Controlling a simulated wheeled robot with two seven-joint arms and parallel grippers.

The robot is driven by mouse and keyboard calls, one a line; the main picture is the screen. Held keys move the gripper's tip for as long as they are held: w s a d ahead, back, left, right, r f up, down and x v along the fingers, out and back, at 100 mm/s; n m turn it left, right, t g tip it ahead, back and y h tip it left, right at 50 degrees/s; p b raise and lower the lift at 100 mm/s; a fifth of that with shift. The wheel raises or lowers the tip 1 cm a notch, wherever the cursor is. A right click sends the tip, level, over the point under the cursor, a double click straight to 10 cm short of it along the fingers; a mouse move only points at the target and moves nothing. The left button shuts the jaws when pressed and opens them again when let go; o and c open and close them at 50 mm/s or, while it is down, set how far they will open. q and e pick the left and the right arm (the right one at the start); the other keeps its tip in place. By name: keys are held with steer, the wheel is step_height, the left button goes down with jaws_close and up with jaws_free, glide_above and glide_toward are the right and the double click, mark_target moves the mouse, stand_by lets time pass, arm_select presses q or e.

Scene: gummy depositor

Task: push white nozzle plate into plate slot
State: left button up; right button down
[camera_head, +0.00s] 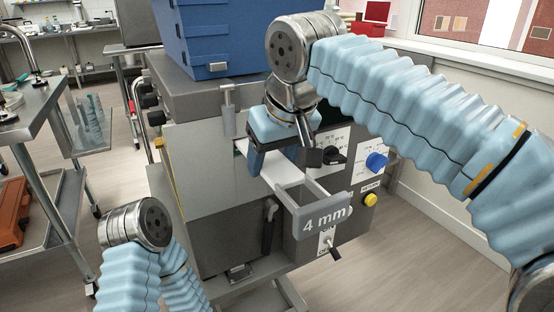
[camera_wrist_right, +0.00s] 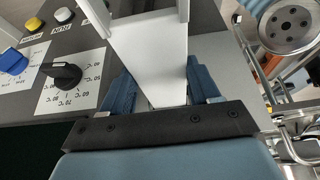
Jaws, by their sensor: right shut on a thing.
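The white nozzle plate (camera_head: 268,172) lies roughly level at the front of the grey depositor (camera_head: 195,182). Its grey handle, marked "4 mm" (camera_head: 326,219), sticks out toward the front. My right gripper (camera_head: 273,160) comes down from above and is shut on the plate, one blue finger on each side. In the right wrist view the plate (camera_wrist_right: 150,48) runs between the two fingers (camera_wrist_right: 160,88). The plate slot is hidden behind my gripper, so I cannot tell how deep the plate sits. My left gripper is out of view; only its arm shows at lower left.
A blue hopper (camera_head: 212,38) stands on top of the depositor. A black dial (camera_head: 333,156), a blue knob (camera_head: 376,161) and a yellow button (camera_head: 370,199) are right of the plate. A steel table (camera_head: 40,110) stands at left. Floor is free at lower right.

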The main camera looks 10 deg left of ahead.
steer(key=shift+w+a, duration=0.45)
steer(key=shift+w, duration=0.15)
steer(key=shift+c, duration=0.8)
jaws_free()
steer(key=v, duration=1.2)
